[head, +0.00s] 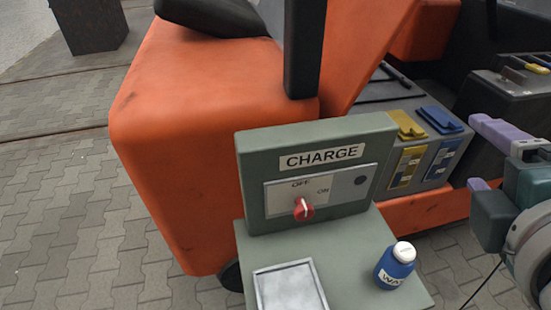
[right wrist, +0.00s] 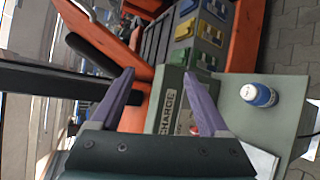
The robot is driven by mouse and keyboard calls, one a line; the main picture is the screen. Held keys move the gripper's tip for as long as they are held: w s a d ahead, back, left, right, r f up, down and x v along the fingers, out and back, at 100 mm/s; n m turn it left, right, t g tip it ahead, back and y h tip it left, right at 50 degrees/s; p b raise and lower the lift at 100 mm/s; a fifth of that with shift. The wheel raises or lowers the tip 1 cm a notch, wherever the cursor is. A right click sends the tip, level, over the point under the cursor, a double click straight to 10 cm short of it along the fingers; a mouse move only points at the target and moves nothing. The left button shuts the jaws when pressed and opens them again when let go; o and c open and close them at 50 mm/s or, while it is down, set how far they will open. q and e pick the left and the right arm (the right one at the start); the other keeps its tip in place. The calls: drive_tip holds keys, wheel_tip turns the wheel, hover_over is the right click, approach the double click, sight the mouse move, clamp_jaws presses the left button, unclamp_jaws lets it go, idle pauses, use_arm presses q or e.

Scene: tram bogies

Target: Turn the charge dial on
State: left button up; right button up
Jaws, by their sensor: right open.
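The charge dial is a red knob (head: 303,209) on a light plate marked OFF and ON, on the front of a green box (head: 375,140) labelled CHARGE. Its white mark appears to point upward, nearer OFF than ON. In the right wrist view the red knob (right wrist: 194,130) is partly hidden behind a finger. My right gripper (head: 472,152) is at the right edge of the head view, open and empty, well to the right of the dial and apart from it. Its two purple fingers also show in the right wrist view (right wrist: 159,75). My left gripper is not in view.
A blue bottle with a white cap (head: 396,266) stands on the green ledge (head: 350,250), right of the dial. A grey framed panel (head: 290,288) lies on the ledge. An orange vehicle body (head: 190,150) stands behind, with yellow and blue battery parts (head: 440,119) at right.

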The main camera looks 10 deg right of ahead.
drive_tip(key=w+a+f+n+t+y+b, duration=0.2)
drive_tip(key=a+f+n+t+b, duration=0.1)
drive_tip(key=f+n+b, duration=0.4)
drive_tip(key=w+a+f+n+t+y+b, duration=0.1)
drive_tip(key=a+f+n+t+b, duration=0.15)
drive_tip(key=f+n+b, duration=0.45)
drive_tip(key=n+y+b, duration=0.4)
drive_tip(key=n+b, duration=0.2)
drive_tip(key=b, duration=0.3)
approach(305, 216)
drive_tip(key=shift+s+d, duration=0.35)
drive_tip(key=shift+d, duration=0.15)
drive_tip(key=shift+a+f+b, duration=0.25)
drive_tip(key=shift+b, duration=0.05)
drive_tip(key=shift+w+n+y, duration=0.3)
drive_tip(key=shift+w, duration=0.1)
drive_tip(key=w, duration=0.9)
drive_tip(key=shift+a+r, duration=0.1)
drive_tip(key=shift+a, duration=0.1)
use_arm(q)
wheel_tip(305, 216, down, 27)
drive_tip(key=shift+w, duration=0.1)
use_arm(e)
drive_tip(key=shift+c, duration=0.2)
clamp_jaws()
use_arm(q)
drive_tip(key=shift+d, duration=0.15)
